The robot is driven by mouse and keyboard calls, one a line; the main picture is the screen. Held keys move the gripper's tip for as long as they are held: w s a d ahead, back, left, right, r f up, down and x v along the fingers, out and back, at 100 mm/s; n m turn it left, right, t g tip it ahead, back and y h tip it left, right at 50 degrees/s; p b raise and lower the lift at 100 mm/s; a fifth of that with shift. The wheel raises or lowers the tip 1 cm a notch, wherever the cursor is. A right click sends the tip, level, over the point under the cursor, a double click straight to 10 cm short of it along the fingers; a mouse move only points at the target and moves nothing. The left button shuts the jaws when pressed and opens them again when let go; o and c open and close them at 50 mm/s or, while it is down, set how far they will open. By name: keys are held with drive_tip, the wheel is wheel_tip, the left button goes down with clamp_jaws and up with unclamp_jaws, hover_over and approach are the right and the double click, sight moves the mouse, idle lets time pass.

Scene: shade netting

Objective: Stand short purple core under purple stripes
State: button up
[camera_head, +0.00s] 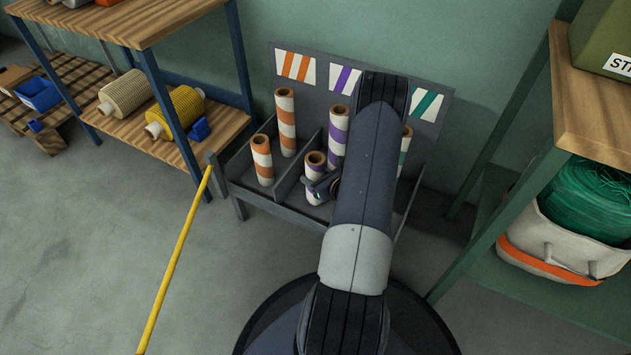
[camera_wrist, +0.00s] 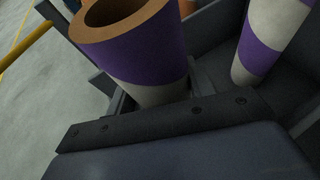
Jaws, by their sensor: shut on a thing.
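The short purple core (camera_head: 314,160), a white tube with purple bands and a brown rim, is upright at the front of the rack's middle compartment. My gripper (camera_head: 320,186) is shut on it from the right, low on its side. In the wrist view the core (camera_wrist: 135,55) rises beyond a dark gripper edge, and its base is hidden, so I cannot tell whether it touches the rack floor. The purple-striped card (camera_head: 344,79) is on the back panel above. A tall purple core (camera_head: 337,132) stands behind, also in the wrist view (camera_wrist: 268,40).
The rack (camera_head: 268,202) holds a tall orange core (camera_head: 286,120) and a short orange core (camera_head: 262,158) at left, beyond a divider. A green core (camera_head: 405,145) is partly behind my arm. Shelves flank the rack; a yellow pole (camera_head: 178,255) leans at its left.

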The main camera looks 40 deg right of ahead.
drive_tip(key=shift+f, duration=0.55)
drive_tip(key=shift+f, duration=0.2)
drive_tip(key=o, duration=1.1)
drive_tip(key=shift+r, duration=0.25)
drive_tip(key=p+v, duration=0.3)
drive_tip(key=v, duration=0.9)
